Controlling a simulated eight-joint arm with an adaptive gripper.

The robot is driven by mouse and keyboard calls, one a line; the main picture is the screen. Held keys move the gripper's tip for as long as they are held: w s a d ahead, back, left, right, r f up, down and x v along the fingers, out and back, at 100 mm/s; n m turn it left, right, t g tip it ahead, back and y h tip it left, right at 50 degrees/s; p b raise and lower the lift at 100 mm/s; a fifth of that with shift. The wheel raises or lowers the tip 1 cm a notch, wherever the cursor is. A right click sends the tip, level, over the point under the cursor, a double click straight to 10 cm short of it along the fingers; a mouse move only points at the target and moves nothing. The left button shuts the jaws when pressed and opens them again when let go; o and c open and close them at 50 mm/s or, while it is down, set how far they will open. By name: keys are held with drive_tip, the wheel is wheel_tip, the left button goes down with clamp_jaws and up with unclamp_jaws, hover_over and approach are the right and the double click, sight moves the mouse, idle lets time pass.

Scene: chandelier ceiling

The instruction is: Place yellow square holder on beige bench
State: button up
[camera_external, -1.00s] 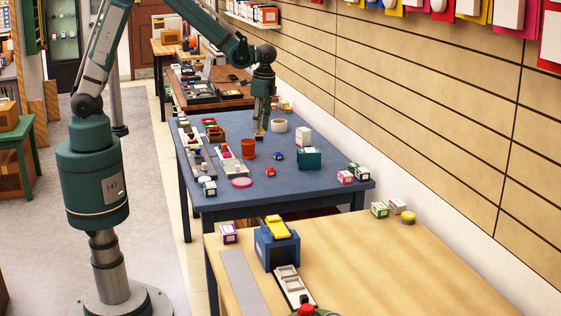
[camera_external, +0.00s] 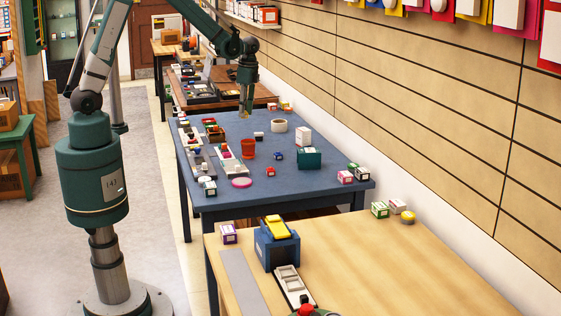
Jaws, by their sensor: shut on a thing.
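My gripper (camera_external: 245,112) is above the far part of the blue table (camera_external: 310,178), pointing down. It is shut on a small yellowish thing (camera_external: 244,115), which I take to be the yellow square holder. It is tiny here and its shape is hard to make out, partly hidden by the fingers. The beige bench (camera_external: 390,268) stands in the foreground, with a wide bare wooden top, well away from my gripper.
On the bench are a blue box with a yellow top (camera_external: 277,238), a white tray (camera_external: 291,287), small boxes (camera_external: 380,209) and a yellow round item (camera_external: 408,218). A slatted wall runs along the right.

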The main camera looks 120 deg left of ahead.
drive_tip(key=shift+s+a+f, duration=0.25)
drive_tip(key=shift+s+f, duration=0.15)
drive_tip(key=shift+f, duration=0.45)
drive_tip(key=shift+s+a+f, duration=0.3)
drive_tip(key=shift+s+f, duration=0.15)
drive_tip(key=shift+f, duration=0.4)
drive_tip(key=shift+s+a+f, duration=0.25)
drive_tip(key=shift+s+f, duration=0.15)
drive_tip(key=shift+f, duration=0.45)
drive_tip(key=shift+f, duration=3.1)
drive_tip(key=shift+f, duration=1.85)
drive_tip(key=shift+f+b, duration=0.15)
drive_tip(key=shift+b, duration=0.25)
